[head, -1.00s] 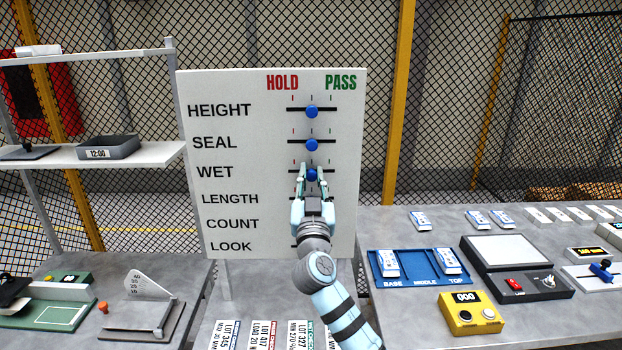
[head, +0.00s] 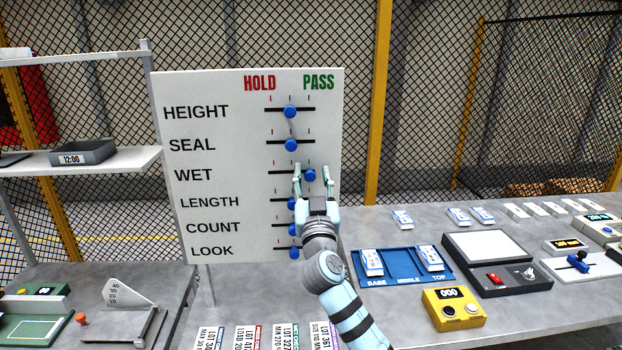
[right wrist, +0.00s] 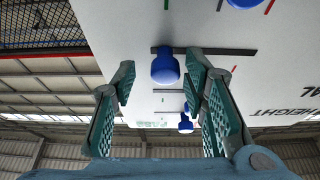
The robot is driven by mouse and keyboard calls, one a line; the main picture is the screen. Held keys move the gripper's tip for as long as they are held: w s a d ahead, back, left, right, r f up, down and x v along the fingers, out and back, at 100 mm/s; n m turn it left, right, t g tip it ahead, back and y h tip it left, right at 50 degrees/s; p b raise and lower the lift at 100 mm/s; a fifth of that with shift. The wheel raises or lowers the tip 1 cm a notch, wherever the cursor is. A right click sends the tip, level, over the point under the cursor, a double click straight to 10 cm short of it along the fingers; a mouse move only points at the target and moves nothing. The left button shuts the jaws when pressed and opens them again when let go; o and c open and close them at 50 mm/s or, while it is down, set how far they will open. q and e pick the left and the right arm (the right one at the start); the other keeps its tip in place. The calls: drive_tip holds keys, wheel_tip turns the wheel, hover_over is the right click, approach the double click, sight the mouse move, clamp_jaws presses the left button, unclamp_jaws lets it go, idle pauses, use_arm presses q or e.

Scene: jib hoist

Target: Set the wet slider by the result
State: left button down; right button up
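The white board (head: 230,100) has rows of sliders under HOLD on the left and PASS on the right. The wet slider's blue knob (head: 310,175) is at the right, PASS end of its track. My right gripper (head: 312,172) is at the wet row, one finger on each side of the knob. In the right wrist view the wet knob (right wrist: 165,68) shows between the open fingers (right wrist: 160,72), with a gap on both sides. The height knob (head: 290,112) and seal knob (head: 290,145) are mid-track. The gripper partly hides the length and count knobs. My left gripper is out of view.
The right bench holds a blue tray (head: 405,280), a yellow counter box (head: 455,308) and a grey device with a pale plate (head: 487,246). A shelf with a grey bin (head: 82,152) is at the left. Lot cards lie below the board.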

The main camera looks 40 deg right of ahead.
drive_tip(key=v, duration=1.2)
drive_tip(key=shift+d, duration=0.1)
